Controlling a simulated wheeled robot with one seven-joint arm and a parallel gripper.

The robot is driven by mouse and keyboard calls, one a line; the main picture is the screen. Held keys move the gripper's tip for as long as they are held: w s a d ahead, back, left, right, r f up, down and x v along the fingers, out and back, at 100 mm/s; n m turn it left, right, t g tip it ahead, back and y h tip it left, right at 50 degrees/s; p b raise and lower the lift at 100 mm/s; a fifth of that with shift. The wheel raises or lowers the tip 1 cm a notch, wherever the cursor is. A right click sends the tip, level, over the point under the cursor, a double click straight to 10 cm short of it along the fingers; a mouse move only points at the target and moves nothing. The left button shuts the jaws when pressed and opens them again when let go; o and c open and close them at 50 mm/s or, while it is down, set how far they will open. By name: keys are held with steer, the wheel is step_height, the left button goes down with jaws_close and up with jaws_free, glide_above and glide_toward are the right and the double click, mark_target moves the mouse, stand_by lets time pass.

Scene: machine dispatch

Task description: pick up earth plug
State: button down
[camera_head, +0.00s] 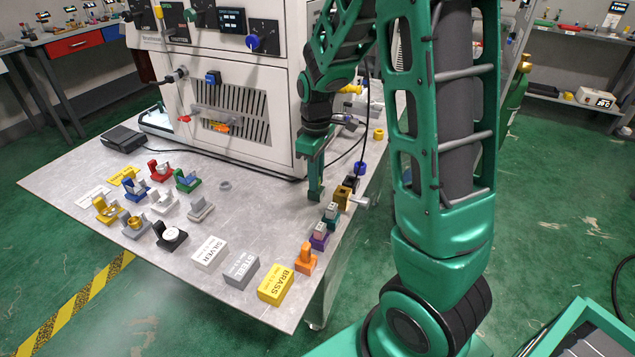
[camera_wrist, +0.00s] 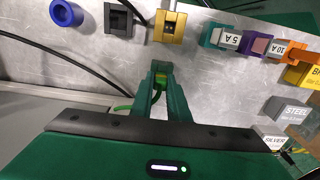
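The earth plug, a small green and yellow piece, shows in the wrist view (camera_wrist: 161,79) between the tips of my two green fingers. A green lead (camera_wrist: 124,107) runs from it, passing behind the left finger. My gripper (camera_wrist: 161,72) is pointed down at the grey table, and in the head view (camera_head: 316,194) its fingertips are at or just above the tabletop. The plug fills most of the gap between the tips, but I cannot tell whether the fingers press on it. In the head view the plug is hidden by the fingers.
A brass block (camera_wrist: 170,27), a dark square block (camera_wrist: 118,18) and a blue ring (camera_wrist: 66,12) stand just beyond the fingertips. Fuse blocks marked 5 A (camera_wrist: 228,38) and 10 A (camera_wrist: 280,48) are to the right. A white machine (camera_head: 235,90) rises behind; black cable crosses the table.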

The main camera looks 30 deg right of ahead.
step_height(320, 180, up, 10)
steer(key=shift+r, duration=0.1)
stand_by(0.6)
stand_by(0.4)
